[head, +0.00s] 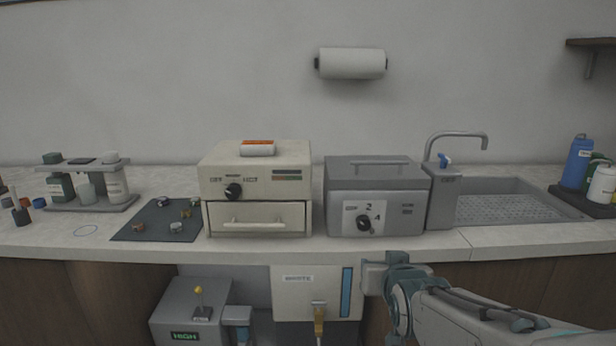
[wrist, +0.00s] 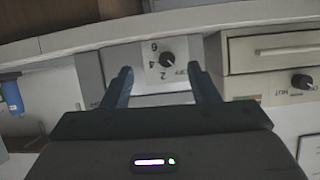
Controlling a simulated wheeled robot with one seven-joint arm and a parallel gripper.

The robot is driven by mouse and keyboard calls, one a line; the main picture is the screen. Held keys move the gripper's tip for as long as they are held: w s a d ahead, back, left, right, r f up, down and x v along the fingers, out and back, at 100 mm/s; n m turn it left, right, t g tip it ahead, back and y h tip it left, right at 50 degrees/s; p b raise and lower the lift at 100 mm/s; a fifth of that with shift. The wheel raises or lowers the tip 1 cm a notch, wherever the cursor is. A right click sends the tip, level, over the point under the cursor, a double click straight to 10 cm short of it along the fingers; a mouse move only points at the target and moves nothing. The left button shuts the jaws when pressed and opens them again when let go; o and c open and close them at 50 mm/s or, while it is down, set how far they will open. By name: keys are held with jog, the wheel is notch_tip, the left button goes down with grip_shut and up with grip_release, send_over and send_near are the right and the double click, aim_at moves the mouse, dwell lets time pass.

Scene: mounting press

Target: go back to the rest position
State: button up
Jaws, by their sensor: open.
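My gripper (wrist: 160,78) is open in the wrist view, with two dark fingers apart and nothing between them. Beyond the fingers, the grey box's dial panel (wrist: 167,62) shows upside down. In the head view, my arm comes in from the lower right. My gripper (head: 366,277) is in front of the counter's front edge, below the grey box (head: 377,172). It appears clear of the counter and the boxes. Its fingertips are hard to make out in the head view.
A cream box (head: 257,160) with a closed drawer stands left of the grey box. A dark mat (head: 155,228) holds several small parts. A bottle rack (head: 90,203) is at left, and a sink (head: 520,205) at right. Below the counter are a grey unit (head: 175,310) and a white unit (head: 295,300).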

jog(key=s+r+g+p, duration=0.5)
jog(key=s+p, duration=0.3)
jog(key=s, duration=0.1)
jog(key=s+r+g+p, duration=0.4)
jog(key=s+g+p, duration=0.1)
jog(key=s+p, duration=0.4)
jog(key=shift+s+a+r+n, duration=0.15)
jog(key=shift+s+r+n, duration=0.15)
jog(key=shift+s+r, duration=0.1)
jog(key=shift+w, duration=0.1)
